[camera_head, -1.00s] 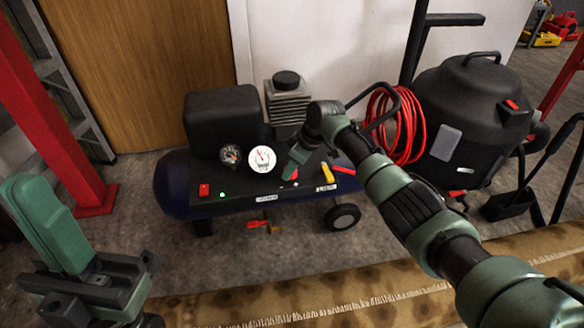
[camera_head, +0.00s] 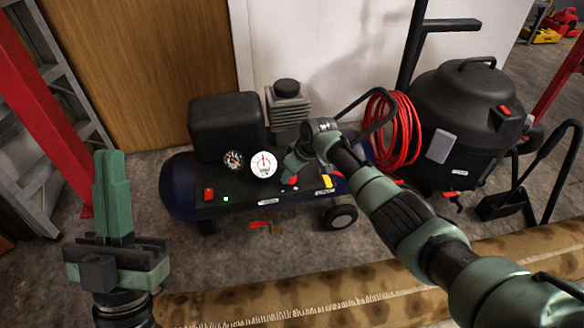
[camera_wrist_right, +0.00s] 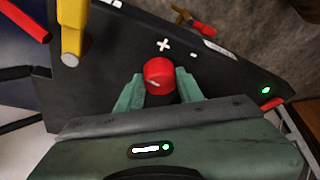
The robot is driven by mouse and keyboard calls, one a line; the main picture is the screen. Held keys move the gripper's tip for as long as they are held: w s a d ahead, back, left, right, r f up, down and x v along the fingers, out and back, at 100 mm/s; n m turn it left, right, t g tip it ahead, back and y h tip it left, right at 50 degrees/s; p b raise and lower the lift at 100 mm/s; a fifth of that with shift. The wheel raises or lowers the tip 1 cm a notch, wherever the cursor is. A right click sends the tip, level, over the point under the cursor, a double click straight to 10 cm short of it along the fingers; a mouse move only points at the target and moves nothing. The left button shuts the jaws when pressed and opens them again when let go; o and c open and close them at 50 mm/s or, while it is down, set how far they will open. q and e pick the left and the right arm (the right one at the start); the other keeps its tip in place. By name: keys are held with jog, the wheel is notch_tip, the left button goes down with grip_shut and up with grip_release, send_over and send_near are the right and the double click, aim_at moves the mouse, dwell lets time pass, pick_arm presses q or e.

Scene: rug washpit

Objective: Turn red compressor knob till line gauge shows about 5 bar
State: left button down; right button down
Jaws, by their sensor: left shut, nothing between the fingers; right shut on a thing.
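In the head view the right gripper (camera_head: 293,168) largely hides the knob. The white line gauge (camera_head: 263,164) faces me on the compressor (camera_head: 180,186); its needle points roughly upward, but the figures are too small to read. A smaller dark gauge (camera_head: 233,160) stands left of it. My left gripper (camera_head: 113,165) is shut and empty at the left, fingers upward, away from the compressor.
A red switch (camera_head: 208,194) and green light (camera_head: 226,199) are on the panel's left. A yellow-handled part (camera_head: 327,181) is close right of the knob. A red hose coil (camera_head: 394,128) and black vacuum (camera_head: 465,110) stand right. A rolled rug (camera_head: 300,298) lies in front.

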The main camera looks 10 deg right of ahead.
pick_arm(q)
jog(key=w+f+g+y+p, duration=0.2)
jog(key=w+f+g+y, duration=0.1)
jog(key=w+f+g, duration=0.5)
pick_arm(e)
jog(key=shift+s+a+r+m+h, duration=0.1)
jog(key=shift+m+h, duration=0.2)
jog(key=shift+m, duration=0.6)
jog(key=shift+m+h+p, duration=0.3)
jog(key=shift+m+p, duration=0.3)
jog(key=shift+p, duration=0.25)
jog(key=shift+m+t+p, duration=0.3)
jog(key=shift+m+p, duration=0.3)
jog(key=shift+m, duration=0.2)
pick_arm(q)
jog(key=s+a+f+g+y, duration=0.2)
jog(key=f+g, duration=0.4)
jog(key=f, duration=0.9)
jog(key=shift+s+g, duration=0.3)
jog(key=shift+s, duration=0.3)
pick_arm(e)
jog(key=shift+a+h, duration=0.1)
jog(key=shift+h, duration=0.2)
jog(key=c, duration=0.9)
grip_release()
pick_arm(q)
jog(key=shift+n, duration=0.3)
